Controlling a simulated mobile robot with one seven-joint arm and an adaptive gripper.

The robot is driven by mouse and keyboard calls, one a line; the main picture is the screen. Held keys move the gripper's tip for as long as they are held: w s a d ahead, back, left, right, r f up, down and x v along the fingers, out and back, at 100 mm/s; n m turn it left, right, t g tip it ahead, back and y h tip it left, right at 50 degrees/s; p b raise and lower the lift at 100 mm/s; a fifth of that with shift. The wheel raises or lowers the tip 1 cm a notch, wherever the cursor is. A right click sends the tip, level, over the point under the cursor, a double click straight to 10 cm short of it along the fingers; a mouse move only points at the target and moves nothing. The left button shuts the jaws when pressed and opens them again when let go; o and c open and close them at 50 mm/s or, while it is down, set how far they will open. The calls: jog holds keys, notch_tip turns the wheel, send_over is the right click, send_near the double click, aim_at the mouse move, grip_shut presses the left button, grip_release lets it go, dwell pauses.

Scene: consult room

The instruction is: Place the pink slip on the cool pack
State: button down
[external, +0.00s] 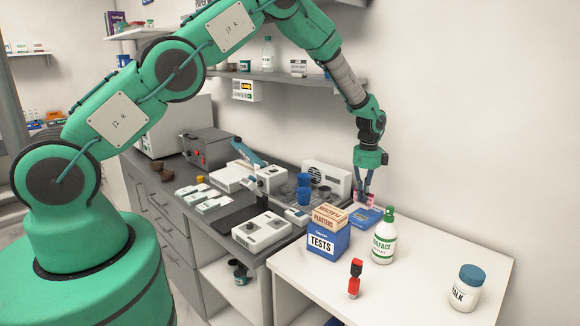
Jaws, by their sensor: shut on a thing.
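My gripper (364,197) points down at the back of the white table, just above the cool pack. It is shut on the pink slip (373,198), which shows as a small pink patch around the fingertips. The cool pack (366,216) is a flat blue thing with a pale label, lying behind the TESTS box. The box and the spray bottle stand close in front of it. I cannot tell whether the slip touches the cool pack.
A blue TESTS box (328,241) with a PLASTERS box (329,217) on top stands left of my gripper. A green-capped spray bottle (384,240) stands right. A red-and-black item (355,279) and a blue-lidded jar (467,288) stand nearer.

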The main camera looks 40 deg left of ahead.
aim_at(362, 204)
jog(key=shift+f+p, duration=0.3)
jog(key=shift+f, duration=1.8)
jog(key=c, duration=1.9)
grip_release()
jog(key=shift+f, duration=0.1)
jog(key=shift+r, duration=0.2)
jog(key=shift+r+b, duration=0.85)
jog(key=shift+r, duration=5.1)
